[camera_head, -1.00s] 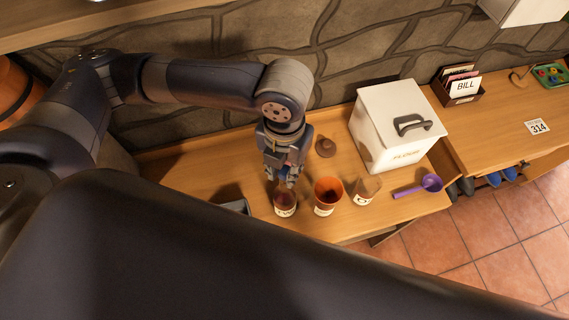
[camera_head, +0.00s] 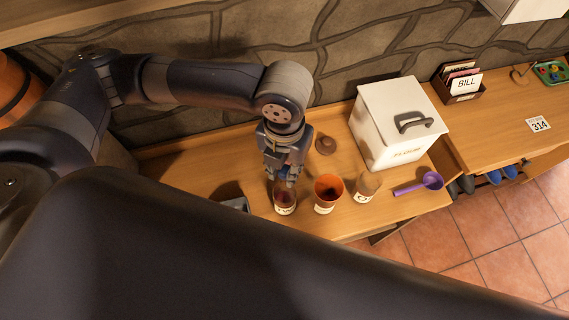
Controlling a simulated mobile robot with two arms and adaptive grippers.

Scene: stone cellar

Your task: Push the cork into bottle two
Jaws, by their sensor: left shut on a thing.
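Three small labelled vessels stand in a row on the wooden bench: a dark-red one (camera_head: 285,204) on the left, an orange one (camera_head: 326,205) in the middle and a clear one (camera_head: 363,196) on the right. Their labels are too small to read, so I cannot tell which is bottle two. My left gripper (camera_head: 286,180) points down right over the left vessel, its fingertips at the vessel's mouth. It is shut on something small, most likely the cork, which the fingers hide. My right gripper is not in view.
A brown round-topped object (camera_head: 325,146) stands behind the vessels. A white flour box (camera_head: 385,140) and a purple scoop (camera_head: 413,188) are to the right. A grey object (camera_head: 235,204) lies to the left. A stone wall (camera_head: 350,50) closes off the back.

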